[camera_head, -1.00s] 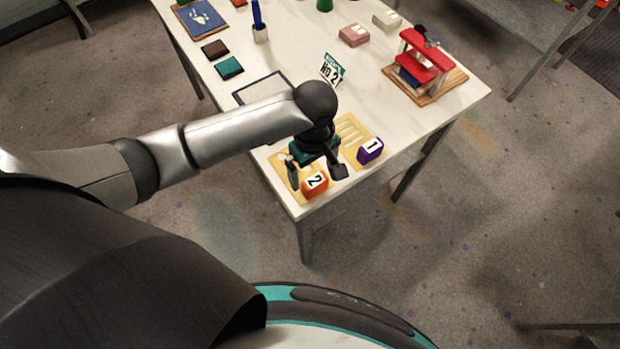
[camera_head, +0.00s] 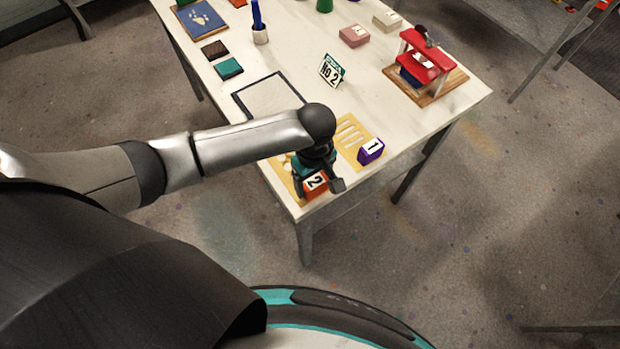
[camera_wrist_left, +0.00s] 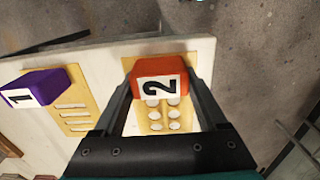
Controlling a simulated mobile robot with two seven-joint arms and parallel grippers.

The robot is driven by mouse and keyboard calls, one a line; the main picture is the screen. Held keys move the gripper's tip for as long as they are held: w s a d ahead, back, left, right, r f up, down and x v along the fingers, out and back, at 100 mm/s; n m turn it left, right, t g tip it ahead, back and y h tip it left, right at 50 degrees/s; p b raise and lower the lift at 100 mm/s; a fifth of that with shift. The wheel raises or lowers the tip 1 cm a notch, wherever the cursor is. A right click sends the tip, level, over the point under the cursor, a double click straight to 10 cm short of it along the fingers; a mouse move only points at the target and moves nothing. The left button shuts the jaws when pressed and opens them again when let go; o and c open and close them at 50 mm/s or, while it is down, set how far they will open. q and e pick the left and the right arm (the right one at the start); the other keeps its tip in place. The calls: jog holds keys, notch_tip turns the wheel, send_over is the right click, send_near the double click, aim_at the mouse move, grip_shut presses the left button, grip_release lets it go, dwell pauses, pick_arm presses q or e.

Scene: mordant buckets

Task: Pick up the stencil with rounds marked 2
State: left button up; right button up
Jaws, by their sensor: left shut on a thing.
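The stencil with rounds (camera_wrist_left: 158,120) is a yellow plate with round holes, lying at the table's near corner. An orange block marked 2 (camera_wrist_left: 160,82) sits on its outer end; it also shows in the head view (camera_head: 316,184). My left gripper (camera_head: 320,188) is shut on this orange block, one finger on each side. The gripper hides much of the stencil in the head view. Beside it lies a second yellow stencil with long slots (camera_wrist_left: 72,118), with a purple block marked 1 (camera_head: 370,151) on its end. My right gripper is not in view.
A dark-framed pale panel (camera_head: 270,97) lies behind the stencils. A small sign reading No 2 (camera_head: 332,71) stands mid-table, and a red press (camera_head: 425,62) on a wooden base stands at the right. The white table (camera_head: 300,45) has bare room between them.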

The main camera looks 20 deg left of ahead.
pick_arm(q)
jog(key=c, duration=0.7)
